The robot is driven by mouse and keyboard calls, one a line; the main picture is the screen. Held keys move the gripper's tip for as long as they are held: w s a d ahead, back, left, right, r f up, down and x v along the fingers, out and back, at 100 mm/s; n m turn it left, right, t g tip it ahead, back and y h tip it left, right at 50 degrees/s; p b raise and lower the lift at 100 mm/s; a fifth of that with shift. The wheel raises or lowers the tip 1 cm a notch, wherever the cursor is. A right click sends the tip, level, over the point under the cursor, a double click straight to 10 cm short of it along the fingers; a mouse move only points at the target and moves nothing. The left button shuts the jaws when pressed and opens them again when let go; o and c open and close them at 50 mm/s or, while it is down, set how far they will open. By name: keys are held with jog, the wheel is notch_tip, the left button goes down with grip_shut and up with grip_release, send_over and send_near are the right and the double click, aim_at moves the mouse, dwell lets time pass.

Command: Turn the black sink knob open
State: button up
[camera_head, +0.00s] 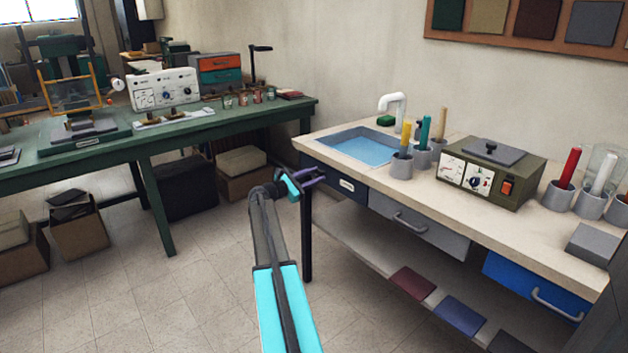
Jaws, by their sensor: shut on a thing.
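The sink (362,139) is a blue basin set into the left end of the pale counter, with a white curved faucet (392,103) behind it. My gripper (312,176) is at the dark front panel (347,185) below the sink, near the counter's left corner. Its purple fingers are shut on the black sink knob, which is small and mostly hidden by the fingers. I cannot make out how far the knob is turned.
Right of the sink, the counter (466,211) holds cups of tools, a green control box (487,174) and a grey block (594,243). Drawers and a low shelf lie below. A green workbench (143,150) stands at left. The tiled floor between is clear.

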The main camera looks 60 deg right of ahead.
jog(key=m+b, duration=0.3)
jog(key=m, duration=0.1)
jog(key=shift+w+f, duration=0.1)
jog(key=shift+w, duration=0.05)
jog(key=m+b, duration=0.3)
jog(key=m, duration=0.1)
jog(key=m+b, duration=0.4)
jog(key=shift+m+b, duration=1.2)
jog(key=shift+m, duration=0.4)
jog(key=shift+r, duration=0.2)
jog(key=o, duration=1.1)
jog(key=shift+c, duration=0.2)
jog(key=shift+f, duration=0.1)
